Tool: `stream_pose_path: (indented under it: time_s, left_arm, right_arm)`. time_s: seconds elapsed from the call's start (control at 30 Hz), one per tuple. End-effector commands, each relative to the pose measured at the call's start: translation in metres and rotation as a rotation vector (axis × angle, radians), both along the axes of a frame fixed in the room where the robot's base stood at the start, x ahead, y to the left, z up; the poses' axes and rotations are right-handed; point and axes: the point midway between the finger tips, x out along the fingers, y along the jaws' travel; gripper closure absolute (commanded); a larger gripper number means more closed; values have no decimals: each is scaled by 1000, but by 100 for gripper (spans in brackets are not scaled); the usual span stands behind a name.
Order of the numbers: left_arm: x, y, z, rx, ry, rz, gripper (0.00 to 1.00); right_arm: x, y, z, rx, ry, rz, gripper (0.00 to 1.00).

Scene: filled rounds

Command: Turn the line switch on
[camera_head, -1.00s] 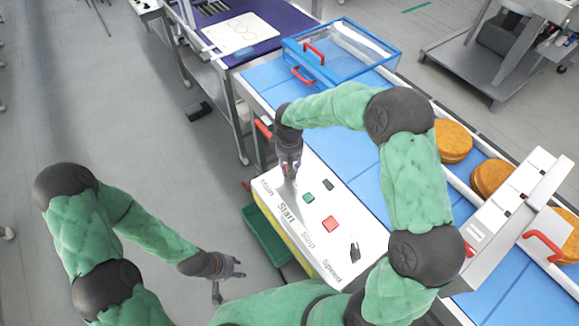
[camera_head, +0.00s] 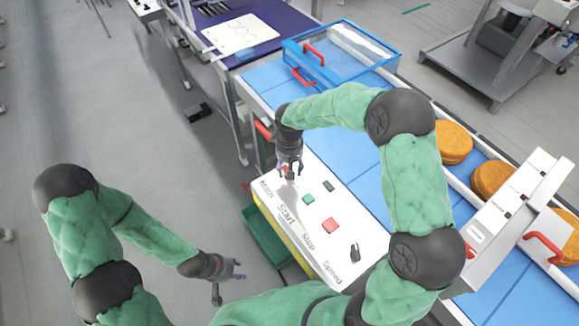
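The white control panel (camera_head: 318,250) carries the labels Main, Start, Stop and Speed. A small dark switch (camera_head: 290,176) with a bit of red sits at its Main end, partly hidden by my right gripper. My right gripper (camera_head: 290,173) points down over this switch, its fingers spread on either side; I cannot tell whether they touch it. The switch's exact position is too small to read. My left gripper (camera_head: 239,269) is off the panel's near left side, open and empty.
The panel also has a green button (camera_head: 308,199), a red button (camera_head: 330,226), a black speed knob (camera_head: 355,252) and a small dark part (camera_head: 328,186). A blue conveyor (camera_head: 345,150) with round orange-brown cakes (camera_head: 453,141) runs behind. A green bin (camera_head: 262,238) stands below.

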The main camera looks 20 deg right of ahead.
Motion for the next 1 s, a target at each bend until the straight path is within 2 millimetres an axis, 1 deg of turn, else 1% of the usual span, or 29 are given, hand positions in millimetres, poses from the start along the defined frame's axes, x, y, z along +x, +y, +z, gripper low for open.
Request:
stream_pose_path:
  time_s: [0.17, 0.4, 0.5, 0.6, 0.7, 0.8, 1.0]
  left_arm:
    - [0, 0, 0, 0, 0, 0, 60]
    - [0, 0, 0, 0, 0, 0, 60]
    - [0, 0, 0, 0, 0, 0, 60]
    - [0, 0, 0, 0, 0, 0, 60]
    - [0, 0, 0, 0, 0, 0, 60]
    - [0, 0, 0, 0, 0, 0, 60]
    - [0, 0, 0, 0, 0, 0, 60]
  right_arm:
    - [2, 0, 25, 0, -6, -1, 46]
    - [2, 0, 73, 1, -6, -1, 46]
    - [1, 1, 90, 2, -5, 0, 46]
    - [1, 0, 103, 0, -4, 0, 46]
    - [1, 0, 112, 0, -3, 0, 46]
    - [1, 0, 116, 1, -2, 0, 46]
    - [0, 0, 117, 0, -1, -1, 46]
